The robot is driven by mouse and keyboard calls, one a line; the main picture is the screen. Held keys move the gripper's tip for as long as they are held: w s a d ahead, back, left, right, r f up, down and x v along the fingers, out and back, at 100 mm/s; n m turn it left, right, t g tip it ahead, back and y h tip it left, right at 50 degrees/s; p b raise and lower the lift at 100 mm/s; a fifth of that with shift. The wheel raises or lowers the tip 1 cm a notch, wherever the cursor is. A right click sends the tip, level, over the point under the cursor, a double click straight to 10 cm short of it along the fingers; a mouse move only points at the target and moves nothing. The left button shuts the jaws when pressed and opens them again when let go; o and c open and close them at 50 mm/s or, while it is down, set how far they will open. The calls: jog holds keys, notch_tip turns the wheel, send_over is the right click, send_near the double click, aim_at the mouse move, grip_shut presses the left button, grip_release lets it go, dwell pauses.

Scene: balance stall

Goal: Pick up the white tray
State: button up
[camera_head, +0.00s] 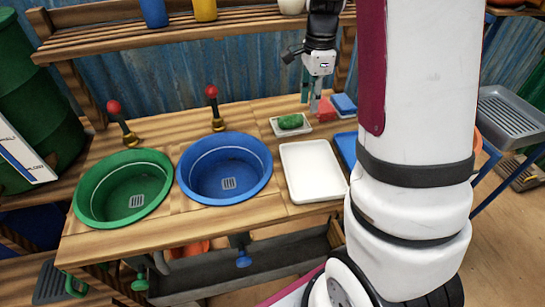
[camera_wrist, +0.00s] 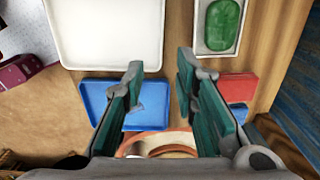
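The white tray (camera_head: 313,172) is a shallow rectangle lying flat on the wooden counter, right of the blue basin. In the wrist view the white tray (camera_wrist: 105,30) is at the top, cut off by the frame edge. My gripper (camera_head: 314,100) is above the back of the counter, behind the tray and near the sponges. In the wrist view my gripper (camera_wrist: 160,68) has its two fingers spread with nothing held between them. The tray lies apart from the fingers.
A blue tray (camera_wrist: 108,105) lies beside the white one. A green soap (camera_head: 291,121) sits on a small dish, near a red sponge (camera_head: 325,107) and a blue sponge (camera_head: 343,103). Blue (camera_head: 250,187) and green (camera_head: 100,215) basins are left. My arm hides the counter's right part.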

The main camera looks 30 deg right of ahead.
jog(key=f, duration=0.5)
jog(key=f+b, duration=0.1)
jog(key=f, duration=0.8)
jog(key=shift+w+a+f, duration=0.1)
jog(key=shift+w+f, duration=0.2)
grip_shut()
